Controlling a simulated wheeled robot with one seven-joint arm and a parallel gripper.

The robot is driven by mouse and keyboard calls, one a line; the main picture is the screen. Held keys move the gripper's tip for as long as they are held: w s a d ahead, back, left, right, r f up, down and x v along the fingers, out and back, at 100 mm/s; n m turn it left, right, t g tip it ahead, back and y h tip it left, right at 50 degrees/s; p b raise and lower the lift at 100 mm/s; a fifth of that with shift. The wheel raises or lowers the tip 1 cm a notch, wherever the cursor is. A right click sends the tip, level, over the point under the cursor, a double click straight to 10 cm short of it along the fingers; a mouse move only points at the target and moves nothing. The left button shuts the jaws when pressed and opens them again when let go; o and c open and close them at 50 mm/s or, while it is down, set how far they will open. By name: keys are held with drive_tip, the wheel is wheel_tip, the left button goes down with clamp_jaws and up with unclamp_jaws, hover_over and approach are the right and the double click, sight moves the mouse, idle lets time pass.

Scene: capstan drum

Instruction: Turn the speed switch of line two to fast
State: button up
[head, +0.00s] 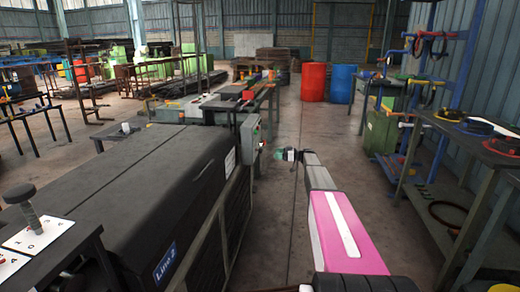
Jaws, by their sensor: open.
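A large dark machine (130,190) with a blue "Line 2" sign (166,262) on its near side fills the left. A small grey control box (249,139) is fixed at its far right corner, facing right. The controls on its face are seen edge-on and too small to tell apart, so the switch setting is not readable. My arm reaches forward from the bottom right. My gripper (280,154) is open, small in view, a little to the right of the box and pointing left toward it. I see no contact with the box.
A black-knobbed lever (24,205) stands on a white marked plate at the lower left. A shelf (445,140) with coils lines the right. A red drum (313,82) and a blue drum (342,84) stand at the back. The floor aisle between machine and shelf is clear.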

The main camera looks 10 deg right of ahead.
sight(261, 151)
drive_tip(key=x, duration=0.7)
drive_tip(key=w+x, duration=0.1)
drive_tip(key=x, duration=0.2)
drive_tip(key=shift+w+a+r, duration=0.1)
drive_tip(key=shift+w+r, duration=0.05)
drive_tip(key=shift+r, duration=0.25)
drive_tip(key=c, duration=0.9)
